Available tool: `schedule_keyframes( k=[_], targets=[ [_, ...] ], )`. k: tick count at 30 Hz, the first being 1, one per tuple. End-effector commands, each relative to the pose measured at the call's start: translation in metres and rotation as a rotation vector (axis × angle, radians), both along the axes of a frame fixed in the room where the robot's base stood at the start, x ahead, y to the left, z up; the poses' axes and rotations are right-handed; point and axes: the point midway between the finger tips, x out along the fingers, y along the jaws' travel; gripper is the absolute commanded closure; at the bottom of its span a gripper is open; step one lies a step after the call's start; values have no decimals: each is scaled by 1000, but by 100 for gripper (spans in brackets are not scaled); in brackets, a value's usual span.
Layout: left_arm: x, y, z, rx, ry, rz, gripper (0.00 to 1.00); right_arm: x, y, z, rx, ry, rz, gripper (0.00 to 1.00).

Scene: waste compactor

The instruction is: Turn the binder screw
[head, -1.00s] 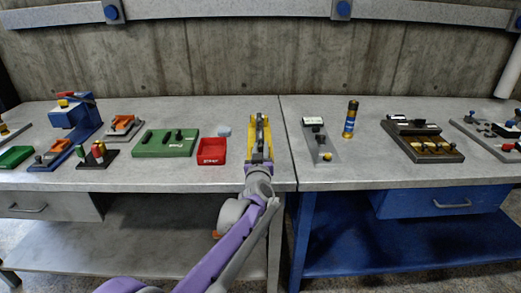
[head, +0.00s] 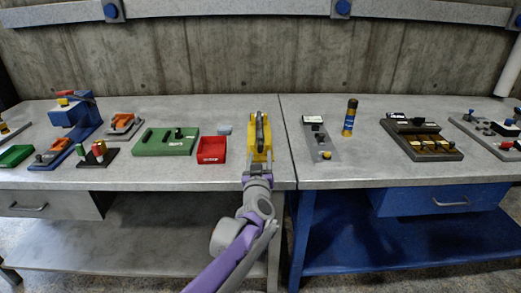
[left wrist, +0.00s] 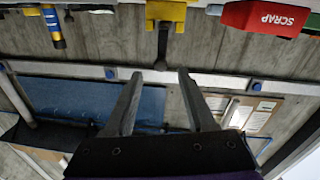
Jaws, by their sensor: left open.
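A yellow block-like device (head: 251,128) stands near the right edge of the left grey table, with a long dark bar (head: 260,130) on it. I take this for the binder and its screw, but the part is small. My left gripper (head: 258,160) is at its near side. In the left wrist view, which is upside down, the yellow device (left wrist: 166,11) is at the top and a dark stem with a knob (left wrist: 161,62) points towards my left gripper (left wrist: 160,73). Its fingers are apart and empty; the knob lies near the gap between the tips. My right gripper is not in view.
A red SCRAP bin (head: 211,150) and a green board (head: 165,141) stand left of the device. A concrete wall (head: 200,60) closes the back.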

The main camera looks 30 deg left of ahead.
Motion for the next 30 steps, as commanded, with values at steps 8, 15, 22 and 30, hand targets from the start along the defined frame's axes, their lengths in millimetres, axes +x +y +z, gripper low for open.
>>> schedule_keyframes(
  k=[8, 15, 22, 30],
  targets=[
    [-38, -21, 0, 1, 0, -2, 44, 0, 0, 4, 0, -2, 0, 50],
    [-45, -23, -1, 0, 0, 0, 44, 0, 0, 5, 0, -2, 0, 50],
    [-44, -23, -1, 0, 0, 0, 44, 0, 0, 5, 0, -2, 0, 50],
    [-47, -38, -2, -3, 21, -58, 44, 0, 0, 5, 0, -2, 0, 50]
  ],
)
